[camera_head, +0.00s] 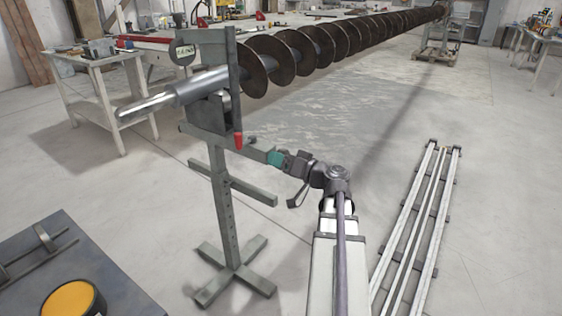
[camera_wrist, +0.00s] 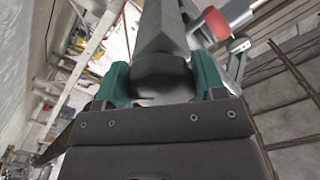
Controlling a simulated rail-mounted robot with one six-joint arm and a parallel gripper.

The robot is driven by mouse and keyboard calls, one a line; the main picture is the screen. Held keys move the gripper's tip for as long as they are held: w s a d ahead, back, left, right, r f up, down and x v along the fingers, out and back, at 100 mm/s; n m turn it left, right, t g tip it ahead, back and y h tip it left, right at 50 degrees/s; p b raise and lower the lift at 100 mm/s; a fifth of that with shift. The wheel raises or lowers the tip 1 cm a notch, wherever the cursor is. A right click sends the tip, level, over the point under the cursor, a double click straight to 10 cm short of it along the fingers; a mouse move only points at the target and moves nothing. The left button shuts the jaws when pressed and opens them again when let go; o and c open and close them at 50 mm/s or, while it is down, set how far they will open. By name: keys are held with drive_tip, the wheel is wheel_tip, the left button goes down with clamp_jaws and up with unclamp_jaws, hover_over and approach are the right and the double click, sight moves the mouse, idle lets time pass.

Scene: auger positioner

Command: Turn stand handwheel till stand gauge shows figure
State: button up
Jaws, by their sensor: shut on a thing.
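The grey stand (camera_head: 224,205) rises from a crossed foot and carries the pale shaft end of the auger (camera_head: 286,54). A round dark gauge (camera_head: 181,51) with a light display sits at its upper left; its figure is too small to read surely. My gripper (camera_head: 273,157) is at the right of the stand, below the auger. Its green fingers (camera_wrist: 161,82) are shut on a dark grey bar-like part (camera_wrist: 160,35) that reaches toward the stand. I cannot tell whether this part belongs to the handwheel; no full wheel rim shows.
A red-tipped upright lever (camera_head: 238,140) hangs close to my gripper; a red part (camera_wrist: 216,22) also shows in the wrist view. Long metal rails (camera_head: 418,225) lie on the floor at right. A workbench (camera_head: 98,75) stands behind left.

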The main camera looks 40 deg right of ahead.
drive_tip(key=o, duration=0.9)
drive_tip(key=shift+c, duration=0.2)
drive_tip(key=v, duration=1.1)
